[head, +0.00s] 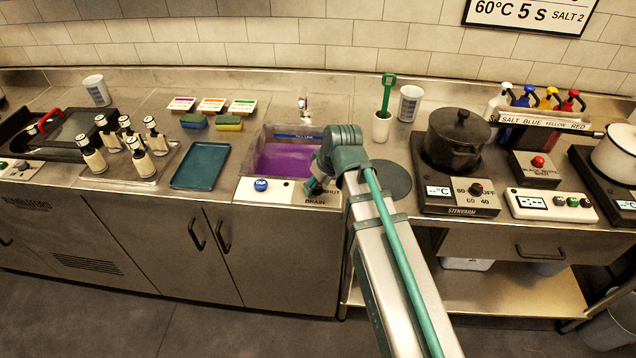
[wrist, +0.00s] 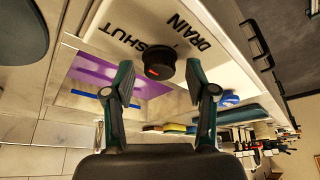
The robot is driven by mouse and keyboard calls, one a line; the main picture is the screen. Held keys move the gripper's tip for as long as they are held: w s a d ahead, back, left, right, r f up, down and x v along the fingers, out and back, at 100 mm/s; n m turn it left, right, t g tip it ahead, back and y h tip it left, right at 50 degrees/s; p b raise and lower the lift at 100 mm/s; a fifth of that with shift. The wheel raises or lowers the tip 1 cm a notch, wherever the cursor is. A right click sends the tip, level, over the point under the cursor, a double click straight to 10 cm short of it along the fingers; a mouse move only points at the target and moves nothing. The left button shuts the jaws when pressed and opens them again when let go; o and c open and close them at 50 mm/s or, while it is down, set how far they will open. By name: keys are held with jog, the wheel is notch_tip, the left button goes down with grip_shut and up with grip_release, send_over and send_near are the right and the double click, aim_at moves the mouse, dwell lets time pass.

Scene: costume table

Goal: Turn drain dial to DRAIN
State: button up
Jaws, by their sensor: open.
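The drain dial (wrist: 160,62) is a round black knob with a small red mark, on a pale panel printed SHUT and DRAIN. In the wrist view the red mark is on the side away from the words; I cannot tell which word the dial is set to. My gripper (wrist: 160,82) is open, with one finger on each side of the dial and a gap visible to each. In the head view my gripper (head: 318,184) is over the panel (head: 285,193) at the sink front, where the dial is hard to make out. The sink (head: 264,146) holds purple liquid.
A blue TAP button (head: 261,185) is left of the dial on the same panel. A teal tray (head: 201,165) and several bottles stand further left. A dark round mat (head: 391,179) and a black pot (head: 455,139) on a hotplate are to the right.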

grip_shut()
jog(key=shift+m, duration=0.3)
jog(key=m+h, duration=0.1)
jog(key=m, duration=0.2)
jog(key=shift+a+t+p, duration=0.1)
jog(key=shift+t+p, duration=0.2)
jog(key=shift+p, duration=0.1)
jog(key=m+h, duration=0.2)
jog(key=m, duration=0.2)
jog(key=shift+a+m, duration=0.15)
jog(key=shift+m, duration=0.25)
jog(key=m+h, duration=0.1)
jog(key=m, duration=0.1)
jog(key=m+h, duration=0.1)
jog(key=m, duration=0.2)
jog(key=shift+w+a, duration=0.1)
jog(key=shift+a, duration=0.05)
jog(key=shift+m+g+h+b, duration=0.35)
jog(key=shift+m+g+h, duration=0.25)
jog(key=shift+m, duration=1.6)
